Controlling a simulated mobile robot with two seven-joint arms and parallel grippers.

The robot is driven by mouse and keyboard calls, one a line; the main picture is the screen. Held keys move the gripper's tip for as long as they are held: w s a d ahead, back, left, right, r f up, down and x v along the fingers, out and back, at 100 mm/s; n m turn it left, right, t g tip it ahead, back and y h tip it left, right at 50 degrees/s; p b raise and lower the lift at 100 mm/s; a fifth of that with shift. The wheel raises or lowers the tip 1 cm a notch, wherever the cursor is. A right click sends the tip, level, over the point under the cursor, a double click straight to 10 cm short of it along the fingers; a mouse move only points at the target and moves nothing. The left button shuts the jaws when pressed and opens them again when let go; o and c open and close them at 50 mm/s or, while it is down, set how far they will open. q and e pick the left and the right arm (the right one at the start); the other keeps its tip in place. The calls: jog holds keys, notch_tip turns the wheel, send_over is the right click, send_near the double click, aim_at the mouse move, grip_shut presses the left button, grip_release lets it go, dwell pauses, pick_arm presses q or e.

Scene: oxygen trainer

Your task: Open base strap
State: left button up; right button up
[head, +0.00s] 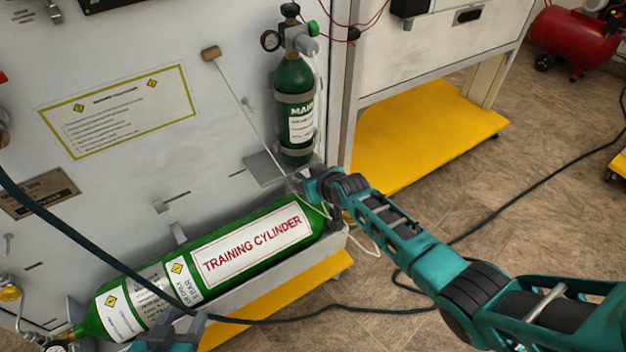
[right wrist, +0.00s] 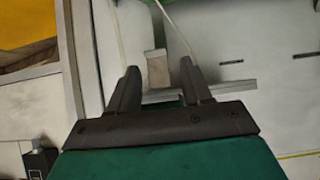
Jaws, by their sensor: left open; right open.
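A small green cylinder (head: 294,115) stands upright against the white panel, with a grey band around its upper body. A large green training cylinder (head: 250,247) lies in a tray below. My left gripper (head: 137,320) is open at the bottom left, by that cylinder's lower end.
A thin cord with a wooden handle (head: 211,53) runs down to my right gripper. A dark hose (head: 70,233) crosses the large cylinder. Yellow platforms (head: 410,140) and a red compressor (head: 575,40) stand at the right. Floor is open at the lower middle.

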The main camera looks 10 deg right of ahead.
jog(key=p+v, duration=0.2)
jog(key=v, duration=1)
jog(key=shift+s+r+p, duration=0.25)
jog(key=shift+s+p, duration=0.05)
jog(key=shift+p, duration=0.1)
jog(key=shift+d, duration=0.1)
jog(key=s+d+f, duration=0.1)
jog(key=s+f, duration=0.1)
jog(key=s, duration=0.7)
jog(key=s+d+f+m+t+h, duration=0.1)
jog(key=s+f, duration=0.1)
jog(key=s, duration=0.8)
jog(key=shift+d+h, duration=0.3)
jog(key=shift+d, duration=0.05)
dwell(0.8)
